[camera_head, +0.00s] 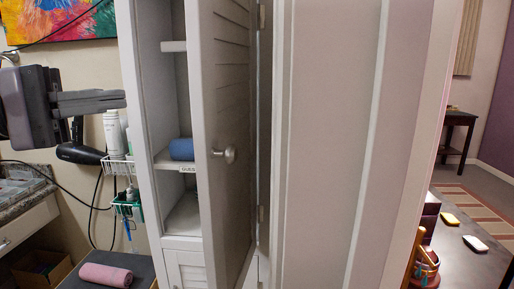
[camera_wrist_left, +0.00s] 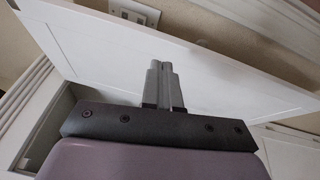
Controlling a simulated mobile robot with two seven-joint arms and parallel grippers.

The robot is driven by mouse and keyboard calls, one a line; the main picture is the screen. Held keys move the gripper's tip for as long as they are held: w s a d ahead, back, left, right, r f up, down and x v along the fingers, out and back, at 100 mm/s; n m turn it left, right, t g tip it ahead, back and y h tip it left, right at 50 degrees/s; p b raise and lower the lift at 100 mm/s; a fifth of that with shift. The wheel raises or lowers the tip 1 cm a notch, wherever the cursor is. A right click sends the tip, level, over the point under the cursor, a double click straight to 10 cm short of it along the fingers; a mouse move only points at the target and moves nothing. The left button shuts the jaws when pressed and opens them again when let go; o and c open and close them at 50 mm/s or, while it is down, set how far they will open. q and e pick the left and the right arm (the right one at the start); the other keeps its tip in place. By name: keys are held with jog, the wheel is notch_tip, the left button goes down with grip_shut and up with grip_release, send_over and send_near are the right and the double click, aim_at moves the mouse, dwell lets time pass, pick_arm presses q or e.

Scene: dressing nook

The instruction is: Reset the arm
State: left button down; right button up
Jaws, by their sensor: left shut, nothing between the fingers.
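My left gripper (camera_head: 118,100) comes in from the left edge in the head view, raised and pointing right toward the tall white cabinet (camera_head: 148,150). Its fingers are together with nothing between them. In the left wrist view the closed fingers (camera_wrist_left: 162,84) point at a large white panel, and I see no gap between them. The louvred cabinet door (camera_head: 225,110) with a round knob (camera_head: 230,155) stands open. My right gripper is not in either view.
A rolled blue towel (camera_head: 181,149) lies on a cabinet shelf. A black hair dryer (camera_head: 80,153) and a wire rack (camera_head: 118,166) with bottles are beside the cabinet. A rolled pink towel (camera_head: 106,274) lies on a dark surface below. A wide pale panel (camera_head: 330,150) fills the middle.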

pick_arm(q)
jog(key=w+d+f+n+t+h+p, duration=0.15)
jog(key=w+f+n+t, duration=0.35)
jog(key=n, duration=0.6)
jog(key=w+d+f+n+t+p, duration=0.25)
jog(key=f+n, duration=0.35)
jog(key=n, duration=0.6)
notch_tip(320, 180, down, 15)
jog(key=a+n+t+y+p, duration=0.2)
jog(key=n+t+y, duration=0.55)
jog(key=n, duration=1.25)
jog(key=s+f+n+g+y+p, duration=0.1)
jog(key=s+f+n+g+y, duration=0.3)
jog(key=s+f+n, duration=0.6)
jog(key=s+f+n+g+y+p, duration=0.2)
jog(key=s+f+n+g+y, duration=0.3)
jog(key=s+f+n, duration=0.5)
notch_tip(320, 180, down, 6)
jog(key=shift+s+r+n+g+y, duration=0.25)
jog(key=shift+n+g, duration=0.25)
jog(key=shift+n, duration=0.4)
